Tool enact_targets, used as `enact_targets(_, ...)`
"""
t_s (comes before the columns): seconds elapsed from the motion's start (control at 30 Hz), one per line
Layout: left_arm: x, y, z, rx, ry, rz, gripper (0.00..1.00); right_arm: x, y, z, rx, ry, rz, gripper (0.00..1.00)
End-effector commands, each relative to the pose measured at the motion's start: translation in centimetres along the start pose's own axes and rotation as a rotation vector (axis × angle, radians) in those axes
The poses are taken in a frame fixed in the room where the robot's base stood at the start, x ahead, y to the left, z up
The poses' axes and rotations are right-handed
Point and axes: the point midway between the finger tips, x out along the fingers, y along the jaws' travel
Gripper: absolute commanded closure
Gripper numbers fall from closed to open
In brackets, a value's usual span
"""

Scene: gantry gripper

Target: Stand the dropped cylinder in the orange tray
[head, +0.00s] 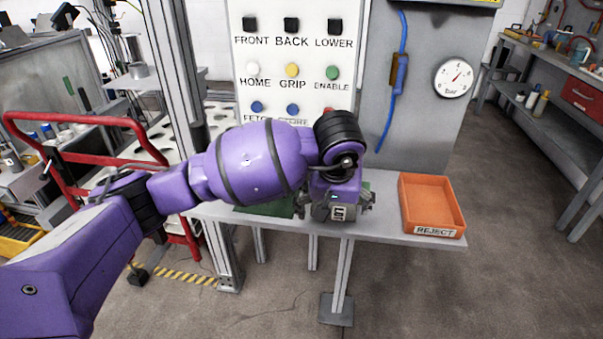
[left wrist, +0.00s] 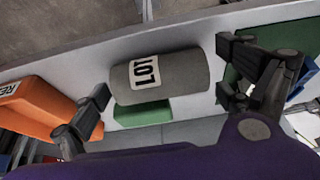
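My left gripper (left wrist: 162,80) is open, with one finger beyond each end of the cylinder and small gaps visible. In the head view, the left gripper (head: 340,205) is over the shelf, mostly hidden by its own wrist. The orange tray (head: 432,200), marked "REJECT", is empty and stands to the right; its edge also shows in the left wrist view (left wrist: 40,110). My right gripper is not in view.
The grey shelf (head: 400,235) carries the tray and a green surface (head: 270,208) left of the gripper. A green block (left wrist: 143,113) shows beside the cylinder. A button panel (head: 290,60) and a gauge (head: 454,78) stand behind. Bare shelf lies between gripper and tray.

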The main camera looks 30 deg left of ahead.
Motion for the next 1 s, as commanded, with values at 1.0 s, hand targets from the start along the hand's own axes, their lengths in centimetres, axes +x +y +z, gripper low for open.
enact_targets(1.0, -11.7, 0.1, -0.2, -0.001, 0.003, 0.001, 0.03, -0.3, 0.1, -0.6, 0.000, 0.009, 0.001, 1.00)
